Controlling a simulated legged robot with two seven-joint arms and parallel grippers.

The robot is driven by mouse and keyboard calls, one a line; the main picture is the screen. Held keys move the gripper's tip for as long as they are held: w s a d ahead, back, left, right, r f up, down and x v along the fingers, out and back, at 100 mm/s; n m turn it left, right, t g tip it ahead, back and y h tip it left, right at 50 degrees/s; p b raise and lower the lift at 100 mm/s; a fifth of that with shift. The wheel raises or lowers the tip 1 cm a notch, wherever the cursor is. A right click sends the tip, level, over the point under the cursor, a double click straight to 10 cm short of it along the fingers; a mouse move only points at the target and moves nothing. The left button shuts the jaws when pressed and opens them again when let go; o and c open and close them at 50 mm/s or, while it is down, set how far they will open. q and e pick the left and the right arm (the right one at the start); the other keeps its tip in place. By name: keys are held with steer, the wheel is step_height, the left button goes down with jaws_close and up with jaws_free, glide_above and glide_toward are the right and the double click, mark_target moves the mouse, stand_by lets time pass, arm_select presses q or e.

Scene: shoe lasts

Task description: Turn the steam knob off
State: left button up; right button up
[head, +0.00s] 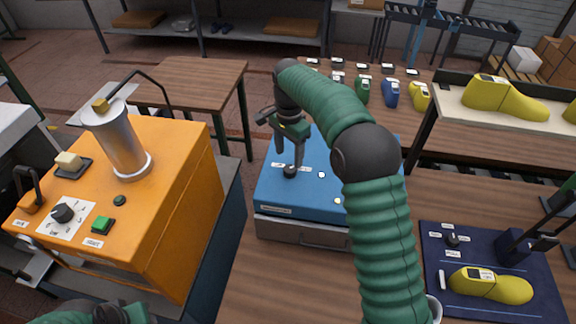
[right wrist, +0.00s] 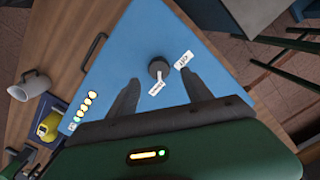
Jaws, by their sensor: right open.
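A small dark round knob (head: 289,171) sits on top of the blue box (head: 330,215) with small white labels beside it. In the right wrist view the knob (right wrist: 159,69) has a light pointer toward the nearer label; the lettering is too small to read surely. My right gripper (head: 290,158) is above the knob, fingers pointing down. In the right wrist view its open fingers (right wrist: 160,80) lie either side of the knob's near side, with a gap and nothing held. My left arm shows only partly at the bottom left; its jaws are hidden.
An orange machine (head: 170,225) with a metal cylinder (head: 118,140), a black dial (head: 63,212) and a green button (head: 102,224) stands at left. A dark blue board (head: 480,245) with a yellow last (head: 490,285) lies at right. A white mug (right wrist: 35,82) stands near the box.

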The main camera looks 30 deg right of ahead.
mark_target(290, 168)
step_height(290, 168, down, 5)
steer(key=shift+r, duration=0.1)
steer(key=shift+d+f, duration=0.25)
steer(key=shift+f, duration=0.1)
steer(key=shift+a, duration=0.15)
steer(key=c, duration=0.7)
steer(key=shift+r, duration=0.1)
jaws_close()
